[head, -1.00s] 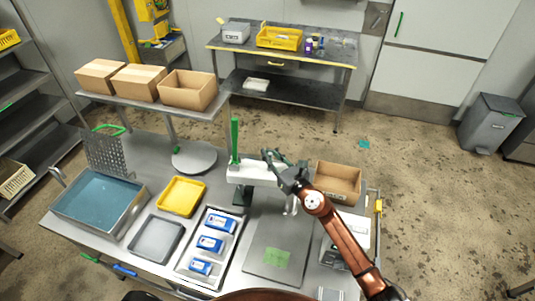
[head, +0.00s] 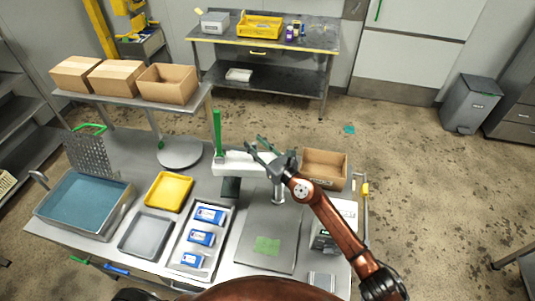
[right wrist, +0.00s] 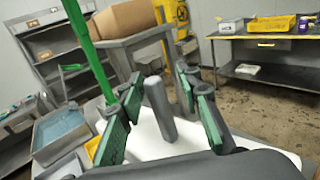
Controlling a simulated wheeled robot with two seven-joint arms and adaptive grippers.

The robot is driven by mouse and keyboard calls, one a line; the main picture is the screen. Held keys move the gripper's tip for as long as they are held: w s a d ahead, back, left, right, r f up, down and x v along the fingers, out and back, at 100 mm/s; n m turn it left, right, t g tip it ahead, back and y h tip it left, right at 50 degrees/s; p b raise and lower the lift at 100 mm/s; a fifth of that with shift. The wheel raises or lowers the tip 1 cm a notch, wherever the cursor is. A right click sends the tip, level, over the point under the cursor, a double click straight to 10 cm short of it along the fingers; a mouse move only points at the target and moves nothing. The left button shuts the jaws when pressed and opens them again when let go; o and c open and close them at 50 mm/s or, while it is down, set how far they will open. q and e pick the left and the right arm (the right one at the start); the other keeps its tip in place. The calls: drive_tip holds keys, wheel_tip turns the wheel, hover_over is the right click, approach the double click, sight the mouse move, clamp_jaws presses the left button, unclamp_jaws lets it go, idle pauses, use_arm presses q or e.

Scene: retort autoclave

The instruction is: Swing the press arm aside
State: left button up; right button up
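My right gripper (head: 257,146) is open just above the beam. In the right wrist view, a grey upright peg (right wrist: 159,110) rises from the white beam (right wrist: 150,143) between the two green-padded fingers, with a gap on each side. The green post (right wrist: 90,50) stands left of the fingers. My left gripper is not in view.
A grey plate with a green square (head: 267,245) lies below the press head. An open cardboard box (head: 325,168) is right of the gripper. Left are a tray of blue-labelled packs (head: 180,268), a yellow tray (head: 169,191) and a water basin (head: 110,228). A round stand (head: 179,153) is behind.

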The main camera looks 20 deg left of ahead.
drive_tip(key=v, duration=1.1)
drive_tip(key=shift+d, duration=0.3)
drive_tip(key=shift+f, duration=0.1)
